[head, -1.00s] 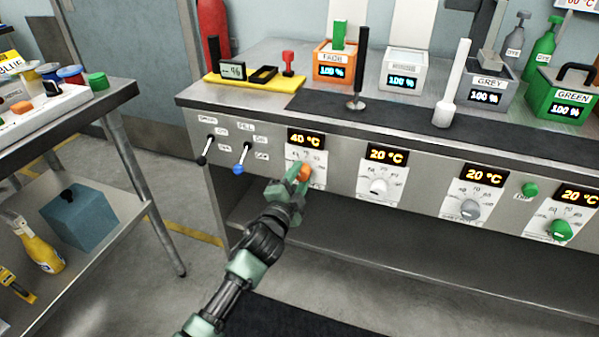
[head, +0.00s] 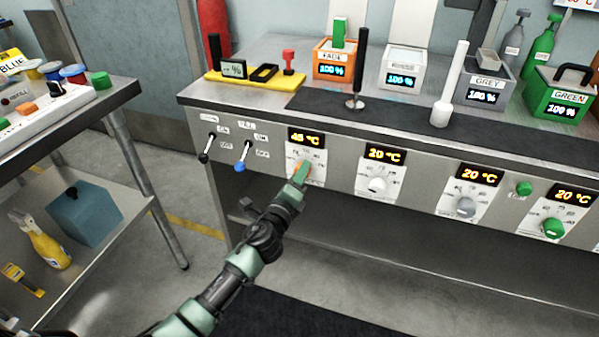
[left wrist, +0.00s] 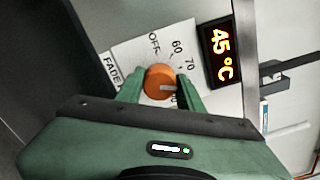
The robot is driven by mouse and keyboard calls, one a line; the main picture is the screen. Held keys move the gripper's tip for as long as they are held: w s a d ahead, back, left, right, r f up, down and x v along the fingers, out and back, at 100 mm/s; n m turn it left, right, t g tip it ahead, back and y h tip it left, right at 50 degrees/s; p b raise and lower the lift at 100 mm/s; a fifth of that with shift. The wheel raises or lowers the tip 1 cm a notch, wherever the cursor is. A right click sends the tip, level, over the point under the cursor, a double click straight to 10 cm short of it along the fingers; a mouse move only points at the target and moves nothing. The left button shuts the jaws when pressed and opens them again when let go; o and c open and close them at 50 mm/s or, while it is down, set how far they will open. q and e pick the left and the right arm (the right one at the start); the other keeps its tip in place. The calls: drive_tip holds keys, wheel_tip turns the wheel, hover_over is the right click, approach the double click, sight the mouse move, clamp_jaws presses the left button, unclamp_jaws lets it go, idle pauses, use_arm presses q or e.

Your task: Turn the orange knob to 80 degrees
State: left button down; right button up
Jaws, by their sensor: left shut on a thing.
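The orange knob (left wrist: 159,82) sits on the white dial plate of the front panel. In the left wrist view the two green fingers of my left gripper (left wrist: 160,92) are on either side of it, shut on it. The display above the dial (head: 306,138) reads 45 °C, and the same reading shows in the left wrist view (left wrist: 220,54). My right gripper is not in view.
A white knob (head: 377,185), a grey knob (head: 466,206) and a green knob (head: 553,228) sit to the right, each under a 20 °C display. Black (head: 205,157) and blue-tipped (head: 241,165) levers sit to the left. The open shelf space below the panel is clear.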

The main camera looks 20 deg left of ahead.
use_arm(q)
drive_tip(key=shift+m+p, duration=0.3)
drive_tip(key=shift+m, duration=1.4)
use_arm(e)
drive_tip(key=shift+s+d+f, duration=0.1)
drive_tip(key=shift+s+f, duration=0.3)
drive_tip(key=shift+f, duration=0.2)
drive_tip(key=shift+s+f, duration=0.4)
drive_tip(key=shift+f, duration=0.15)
use_arm(q)
drive_tip(key=c, duration=0.9)
unclamp_jaws()
drive_tip(key=s, duration=0.7)
drive_tip(key=shift+s+p, duration=0.3)
drive_tip(key=shift+s, duration=0.1)
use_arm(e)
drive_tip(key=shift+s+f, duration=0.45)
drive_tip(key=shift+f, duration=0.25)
use_arm(q)
drive_tip(key=shift+a, duration=0.1)
